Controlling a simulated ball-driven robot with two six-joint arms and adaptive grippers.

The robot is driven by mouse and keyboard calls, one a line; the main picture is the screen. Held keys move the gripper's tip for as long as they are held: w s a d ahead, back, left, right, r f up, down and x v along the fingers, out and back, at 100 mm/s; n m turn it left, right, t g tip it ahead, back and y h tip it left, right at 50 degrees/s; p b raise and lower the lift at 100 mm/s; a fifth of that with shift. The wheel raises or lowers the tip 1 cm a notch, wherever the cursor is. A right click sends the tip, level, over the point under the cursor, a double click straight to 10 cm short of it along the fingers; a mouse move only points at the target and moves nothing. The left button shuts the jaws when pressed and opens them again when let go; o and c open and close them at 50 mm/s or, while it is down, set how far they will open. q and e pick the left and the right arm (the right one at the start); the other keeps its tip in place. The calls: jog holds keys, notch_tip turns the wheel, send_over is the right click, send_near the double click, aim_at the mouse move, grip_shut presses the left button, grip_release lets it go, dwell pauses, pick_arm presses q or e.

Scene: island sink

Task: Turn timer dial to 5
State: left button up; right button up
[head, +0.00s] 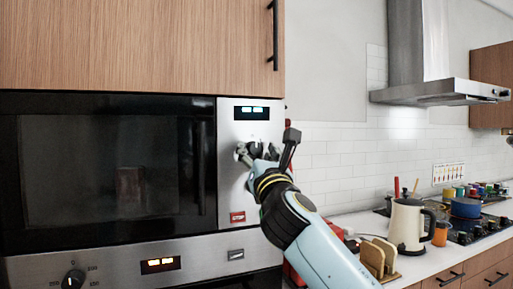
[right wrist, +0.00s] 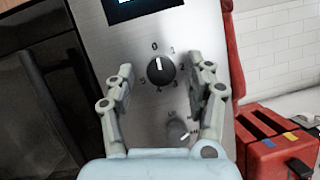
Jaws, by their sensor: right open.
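The timer dial (right wrist: 160,70) is a dark round knob on the steel microwave panel, ringed by the numbers 0 to 5. Its white pointer line points up, close to the 0. My right gripper (right wrist: 161,72) is open, with one finger on each side of the dial. I cannot tell whether the fingertips touch it. In the head view my right gripper (head: 259,151) is in front of the microwave panel (head: 230,190) and covers most of the dial area. My left gripper is not in view.
A second, grey knob (right wrist: 180,132) sits below the dial, between the fingers. A red toaster (right wrist: 275,150) stands to the right of the panel. The dark microwave door (head: 110,170) is at left. A kettle (head: 406,222) and pots stand on the counter at right.

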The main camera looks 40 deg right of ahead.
jog(key=shift+w+d+r, duration=0.15)
jog(key=shift+w+d, duration=0.05)
jog(key=shift+w, duration=0.1)
grip_shut()
